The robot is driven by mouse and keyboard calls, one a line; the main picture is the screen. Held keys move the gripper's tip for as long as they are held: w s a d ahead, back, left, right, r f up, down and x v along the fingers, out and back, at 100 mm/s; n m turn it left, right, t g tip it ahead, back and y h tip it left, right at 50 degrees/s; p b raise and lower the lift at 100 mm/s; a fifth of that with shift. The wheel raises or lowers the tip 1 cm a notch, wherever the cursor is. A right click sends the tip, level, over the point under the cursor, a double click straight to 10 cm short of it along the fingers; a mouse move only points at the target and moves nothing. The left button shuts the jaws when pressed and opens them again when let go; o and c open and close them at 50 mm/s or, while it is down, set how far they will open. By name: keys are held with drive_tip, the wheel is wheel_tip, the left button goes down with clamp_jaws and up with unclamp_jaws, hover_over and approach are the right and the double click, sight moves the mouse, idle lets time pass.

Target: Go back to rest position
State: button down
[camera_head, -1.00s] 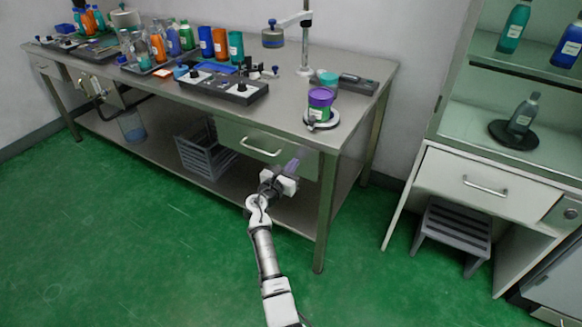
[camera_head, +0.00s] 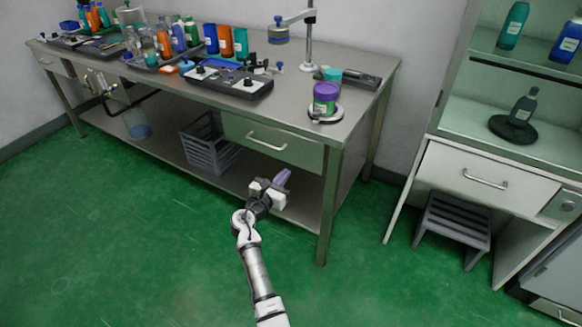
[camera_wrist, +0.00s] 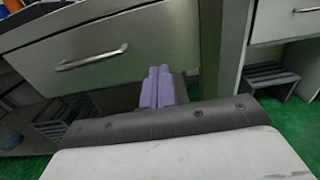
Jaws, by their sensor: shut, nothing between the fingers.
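My gripper (camera_head: 282,178) is in front of the metal workbench (camera_head: 334,150), below the level of its top and near the front right leg. Its purple fingers are together with nothing between them. In the wrist view the shut fingers (camera_wrist: 158,88) point at the bench front, just below the bench drawer (camera_wrist: 95,50). My arm is bent, with the gripper reaching forward and up from the elbow. The gripper appears apart from the bench, though the exact gap is hard to tell.
The bench top holds a purple-lidded jar (camera_head: 325,97) on a round plate, a black control box (camera_head: 228,84), a stand with a hanging head (camera_head: 308,40) and several bottles. A grey crate (camera_head: 208,150) sits on the lower shelf. A step stool (camera_head: 452,222) stands right; green floor is clear in front.

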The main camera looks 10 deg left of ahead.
drive_tip(key=shift+v, duration=2.25)
